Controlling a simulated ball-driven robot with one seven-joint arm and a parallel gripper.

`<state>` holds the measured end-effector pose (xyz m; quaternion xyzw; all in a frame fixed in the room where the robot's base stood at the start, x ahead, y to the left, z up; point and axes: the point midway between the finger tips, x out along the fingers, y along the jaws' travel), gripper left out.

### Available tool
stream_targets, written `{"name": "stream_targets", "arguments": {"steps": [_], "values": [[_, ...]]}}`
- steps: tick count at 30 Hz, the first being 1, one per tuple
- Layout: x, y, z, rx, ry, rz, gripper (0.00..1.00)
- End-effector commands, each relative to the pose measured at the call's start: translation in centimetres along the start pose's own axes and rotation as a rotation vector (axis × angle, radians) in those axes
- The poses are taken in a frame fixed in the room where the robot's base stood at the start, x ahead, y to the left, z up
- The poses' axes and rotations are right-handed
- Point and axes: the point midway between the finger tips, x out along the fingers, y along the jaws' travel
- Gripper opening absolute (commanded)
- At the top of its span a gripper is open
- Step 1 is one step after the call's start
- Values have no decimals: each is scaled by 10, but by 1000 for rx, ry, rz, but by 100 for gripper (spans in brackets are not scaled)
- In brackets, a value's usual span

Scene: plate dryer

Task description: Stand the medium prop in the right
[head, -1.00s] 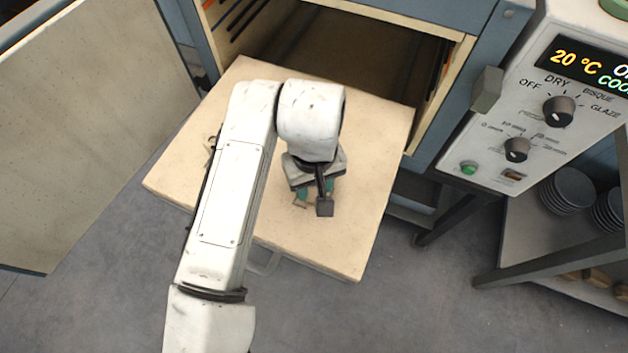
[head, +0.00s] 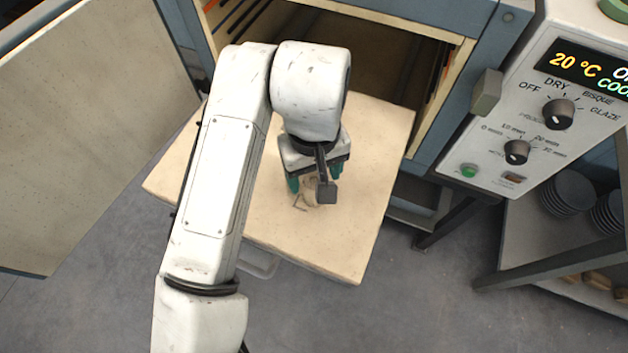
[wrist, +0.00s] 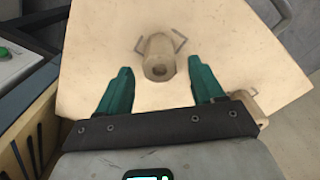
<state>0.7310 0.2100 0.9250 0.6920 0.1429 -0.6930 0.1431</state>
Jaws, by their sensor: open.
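A beige cylindrical prop (wrist: 158,52) with a hole in its top stands on the pale shelf board (wrist: 90,45), between two thin metal bracket marks, in the wrist view. In the head view the prop (head: 309,191) is partly hidden by my gripper. My gripper (wrist: 165,72) has two teal fingers spread wide, with nothing held. Its fingertips appear to either side of the prop in the wrist view, apart from it. A second beige piece (wrist: 252,106) shows partly behind my gripper's right side in the wrist view. I cannot tell its full shape or size.
The board (head: 350,245) sticks out of the open dryer (head: 370,45). The dryer door (head: 90,130) stands open at left. A control panel (head: 535,110) and a rack with stacked dark plates (head: 568,190) are at right. The board's front right part is bare.

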Motion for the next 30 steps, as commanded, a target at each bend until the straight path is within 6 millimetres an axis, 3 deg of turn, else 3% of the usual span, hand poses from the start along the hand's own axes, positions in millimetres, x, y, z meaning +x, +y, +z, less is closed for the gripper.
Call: {"name": "stream_targets", "arguments": {"steps": [3, 9, 23, 26, 30], "values": [[-25, 1, -1, 3, 3, 0, 67], [-55, 0, -1, 2, 2, -1, 67], [-64, 5, 0, 9, 5, 7, 67], [-60, 32, -2, 52, 31, 47, 67], [-52, 107, 1, 161, 108, 161, 67]]}}
